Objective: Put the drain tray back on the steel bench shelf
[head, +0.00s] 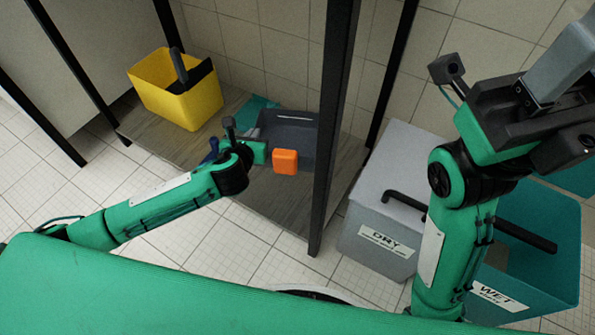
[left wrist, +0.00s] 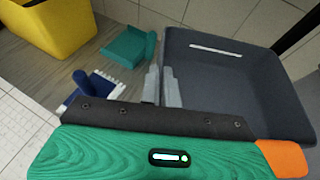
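The drain tray (head: 290,130) is a dark grey, shallow tray with an orange block (head: 285,161) at its near side. It is at the wooden lower shelf (head: 283,207) of the black-framed bench. In the left wrist view the tray (left wrist: 235,85) fills the right side. My left gripper (left wrist: 162,87) has its two grey fingers close together, one on each side of the tray's left wall, and looks shut on it. I cannot tell whether the tray's underside touches the shelf. My right gripper (head: 530,105) is partly in view at upper right; its fingertips are not clear.
A yellow bucket (head: 180,95) stands at the shelf's left. A teal dustpan (left wrist: 128,47) and a blue brush (left wrist: 95,85) lie beside the tray. A black post (head: 332,130) rises at the tray's right. A grey DRY bin (head: 375,237) and a teal WET bin (head: 560,220) stand right.

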